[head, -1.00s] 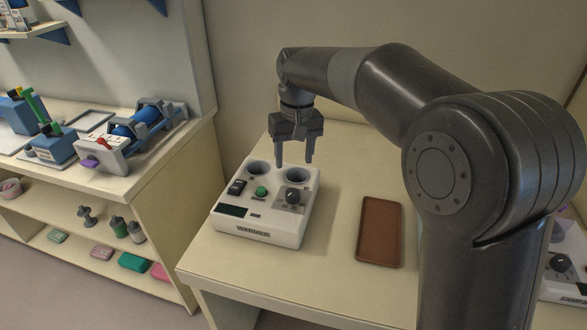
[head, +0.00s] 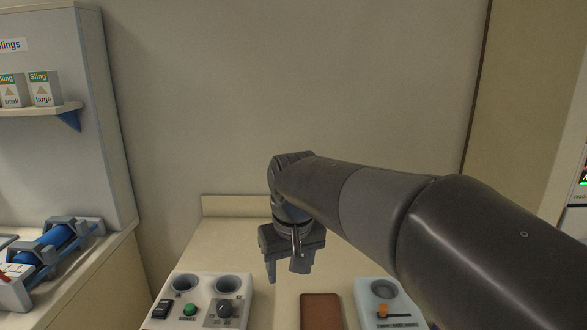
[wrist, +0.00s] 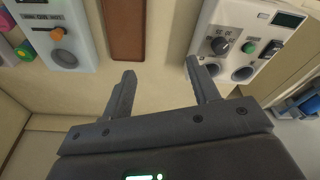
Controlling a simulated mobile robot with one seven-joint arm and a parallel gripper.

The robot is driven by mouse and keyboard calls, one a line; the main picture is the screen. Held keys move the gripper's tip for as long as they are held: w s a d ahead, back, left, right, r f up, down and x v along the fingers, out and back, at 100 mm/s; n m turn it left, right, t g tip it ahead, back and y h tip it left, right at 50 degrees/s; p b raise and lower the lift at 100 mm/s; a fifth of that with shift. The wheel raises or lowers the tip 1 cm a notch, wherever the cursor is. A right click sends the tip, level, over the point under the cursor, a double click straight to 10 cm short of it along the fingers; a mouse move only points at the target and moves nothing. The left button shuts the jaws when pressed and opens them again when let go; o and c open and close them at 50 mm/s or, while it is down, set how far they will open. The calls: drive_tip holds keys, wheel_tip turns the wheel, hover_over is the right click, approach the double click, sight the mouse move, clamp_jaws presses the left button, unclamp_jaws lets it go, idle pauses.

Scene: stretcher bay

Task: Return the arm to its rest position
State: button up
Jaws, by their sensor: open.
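My gripper (head: 287,272) is open and empty in the head view. It points down above the table (head: 218,240), behind the brown tray and to the right of the white warmer box. My arm bends down to it from the right side. In the wrist view the two fingers of my gripper (wrist: 160,88) stand apart with nothing between them.
A white warmer box (head: 169,323) with two wells, a brown tray (head: 321,312) and a pale box with an orange knob (head: 383,293) stand on the table. A blue roller device (head: 57,237) sits on the left counter. The back of the table is clear.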

drive_tip(key=s+d+f+m+t, duration=0.1)
drive_tip(key=s+d+f+m, duration=0.1)
drive_tip(key=s+d, duration=0.6)
drive_tip(key=s+d+f+m+t, duration=0.2)
drive_tip(key=s+d+f, duration=0.1)
drive_tip(key=s+d, duration=0.5)
drive_tip(key=shift+s+h, duration=0.3)
drive_tip(key=shift+s, duration=0.05)
drive_tip(key=shift+d, duration=0.1)
idle(1.9)
